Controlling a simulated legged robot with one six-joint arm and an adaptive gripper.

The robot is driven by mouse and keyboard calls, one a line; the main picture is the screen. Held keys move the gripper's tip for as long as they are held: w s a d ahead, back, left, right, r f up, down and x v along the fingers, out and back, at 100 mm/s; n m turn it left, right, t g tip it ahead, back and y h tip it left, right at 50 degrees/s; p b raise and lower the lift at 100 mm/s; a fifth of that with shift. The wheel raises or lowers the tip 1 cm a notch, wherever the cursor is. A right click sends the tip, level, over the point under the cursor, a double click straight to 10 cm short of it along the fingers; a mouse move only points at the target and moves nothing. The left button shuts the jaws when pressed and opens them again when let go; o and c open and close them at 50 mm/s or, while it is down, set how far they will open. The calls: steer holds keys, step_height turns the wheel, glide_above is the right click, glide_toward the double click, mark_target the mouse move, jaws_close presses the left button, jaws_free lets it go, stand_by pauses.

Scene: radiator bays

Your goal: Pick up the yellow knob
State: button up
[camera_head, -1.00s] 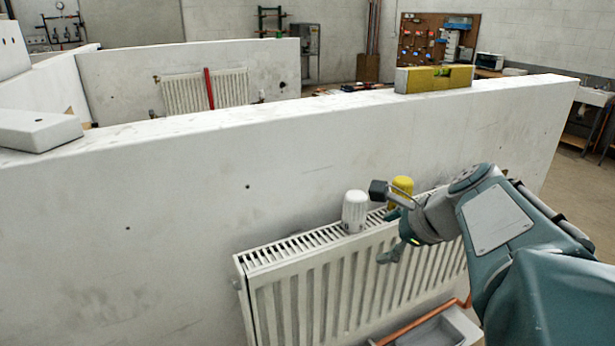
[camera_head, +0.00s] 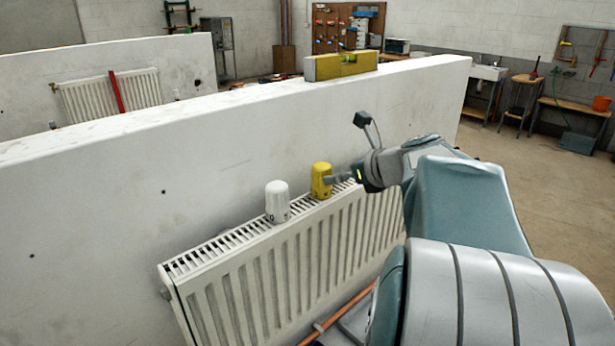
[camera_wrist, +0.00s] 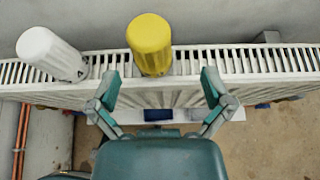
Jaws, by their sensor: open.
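The yellow knob (camera_head: 321,180) stands upright on top of the white radiator (camera_head: 285,262), to the right of a white knob (camera_head: 277,201). In the wrist view the yellow knob (camera_wrist: 150,45) is ahead of my gripper (camera_wrist: 160,85), a little left of the midline between its fingers. My gripper is open and empty, with a finger on each side. In the head view my gripper (camera_head: 335,180) is close to the right side of the yellow knob. I cannot tell from this view whether it touches. The white knob also shows at the left of the wrist view (camera_wrist: 50,55).
Copper pipe (camera_head: 340,315) runs low in front of the radiator. Open floor (camera_head: 545,190) lies to the right.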

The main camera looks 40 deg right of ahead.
mark_target(321, 177)
steer(key=w+a, duration=0.1)
steer(key=w+a+f, duration=0.1)
steer(key=shift+w+f, duration=0.2)
steer(key=shift+w, duration=0.2)
steer(key=shift+w+d+f, duration=0.3)
steer(key=shift+w+f, duration=0.2)
steer(key=shift+w, duration=0.35)
steer(key=shift+w+d+f, duration=0.1)
steer(key=shift+w+d, duration=0.05)
steer(key=shift+d, duration=0.1)
steer(key=shift+a, duration=0.35)
steer(key=c, duration=1.3)
steer(key=shift+d, duration=0.1)
steer(key=shift+c, duration=0.3)
